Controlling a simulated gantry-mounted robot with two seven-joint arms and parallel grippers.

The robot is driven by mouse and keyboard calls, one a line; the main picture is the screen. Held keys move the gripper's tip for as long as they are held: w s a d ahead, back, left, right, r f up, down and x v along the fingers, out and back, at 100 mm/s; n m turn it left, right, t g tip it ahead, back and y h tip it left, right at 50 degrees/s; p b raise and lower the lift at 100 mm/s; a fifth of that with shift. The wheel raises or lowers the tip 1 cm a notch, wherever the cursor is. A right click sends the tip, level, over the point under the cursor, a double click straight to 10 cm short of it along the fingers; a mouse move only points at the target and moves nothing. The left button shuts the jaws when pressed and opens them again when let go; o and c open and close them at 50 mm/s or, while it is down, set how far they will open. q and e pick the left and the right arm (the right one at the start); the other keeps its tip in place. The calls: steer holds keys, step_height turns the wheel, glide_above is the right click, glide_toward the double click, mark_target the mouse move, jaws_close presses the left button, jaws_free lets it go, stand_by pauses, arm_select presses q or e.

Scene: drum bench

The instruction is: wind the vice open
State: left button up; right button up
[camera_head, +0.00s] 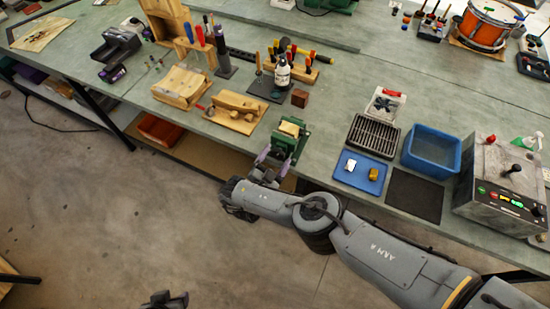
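The green vice (288,143) is mounted at the front edge of the bench, with a pale wooden block (290,129) at its jaws. My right gripper (275,158) is at the front of the vice, just off the bench edge.
The floor in front is clear.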

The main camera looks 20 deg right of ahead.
steer(key=shift+a, duration=0.1)
steer(key=shift+s+a+r+p, duration=0.1)
steer(key=shift+s+a+p, duration=0.2)
steer(key=shift+s, duration=0.05)
steer(key=p+v, duration=0.1)
steer(key=v, duration=0.5)
steer(key=shift+s+a+p, duration=0.2)
steer(key=shift+p, duration=0.2)
